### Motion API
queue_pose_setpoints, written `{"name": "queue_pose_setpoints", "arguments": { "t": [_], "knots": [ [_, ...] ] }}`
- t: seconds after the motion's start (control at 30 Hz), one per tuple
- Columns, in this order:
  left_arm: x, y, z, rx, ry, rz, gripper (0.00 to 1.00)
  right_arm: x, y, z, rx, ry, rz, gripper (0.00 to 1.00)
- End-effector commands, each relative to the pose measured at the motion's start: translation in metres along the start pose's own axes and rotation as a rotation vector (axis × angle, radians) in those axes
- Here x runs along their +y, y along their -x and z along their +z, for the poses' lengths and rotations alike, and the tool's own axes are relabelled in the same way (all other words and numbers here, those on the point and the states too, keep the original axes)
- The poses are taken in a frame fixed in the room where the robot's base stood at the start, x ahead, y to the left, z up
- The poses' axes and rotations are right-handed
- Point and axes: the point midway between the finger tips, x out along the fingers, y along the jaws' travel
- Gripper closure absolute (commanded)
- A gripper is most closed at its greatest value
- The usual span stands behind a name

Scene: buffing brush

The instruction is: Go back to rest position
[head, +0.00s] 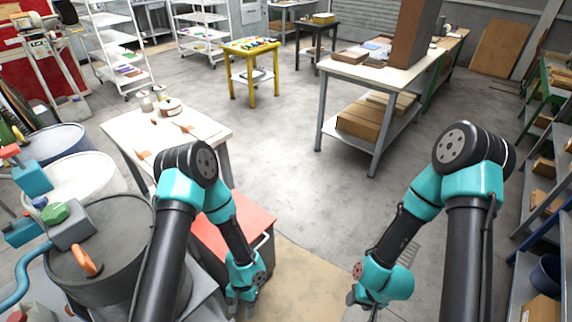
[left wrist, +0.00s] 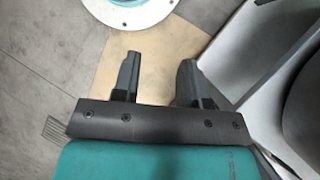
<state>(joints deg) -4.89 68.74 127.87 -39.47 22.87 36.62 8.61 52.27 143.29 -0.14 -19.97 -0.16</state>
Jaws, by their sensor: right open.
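My left gripper (head: 240,302) hangs low in the head view, in front of the red-topped cabinet. In the left wrist view its two fingers (left wrist: 158,70) stand apart with nothing between them, above the floor. My right gripper (head: 362,302) hangs low right of centre in the head view, pointing down over the floor, and its fingers are small and partly hidden by the wrist. It is open, and I see nothing held in it.
A red-topped cabinet (head: 262,222) stands close beside my left forearm. A white table (head: 165,135) with small jars and brown items is behind my left arm. Drums (head: 115,235) crowd the left; shelves (head: 540,190) stand at the right. The middle floor is clear.

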Motion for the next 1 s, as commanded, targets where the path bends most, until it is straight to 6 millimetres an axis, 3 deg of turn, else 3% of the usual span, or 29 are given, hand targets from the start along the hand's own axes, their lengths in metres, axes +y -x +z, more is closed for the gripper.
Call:
{"name": "queue_pose_setpoints", "arguments": {
  "t": [0.2, 0.5, 0.63, 1.0],
  "knots": [
    [-0.014, 0.025, 0.028, 0.25, 0.116, 0.267, 0.6, 0.0, 0.0, 0.0, 0.0, 0.0, 0.0, 0.52],
    [-0.06, 0.058, 0.058, 0.602, 0.294, 0.315, 0.6, 0.0, 0.0, 0.0, 0.0, 0.0, 0.0, 0.52],
    [-0.069, 0.062, 0.063, 0.648, 0.32, 0.298, 0.6, 0.0, 0.0, 0.0, 0.0, 0.0, 0.0, 0.52],
    [-0.069, 0.062, 0.062, 0.65, 0.32, 0.297, 0.6, 0.0, 0.0, 0.0, 0.0, 0.0, 0.0, 0.52]
  ]
}}
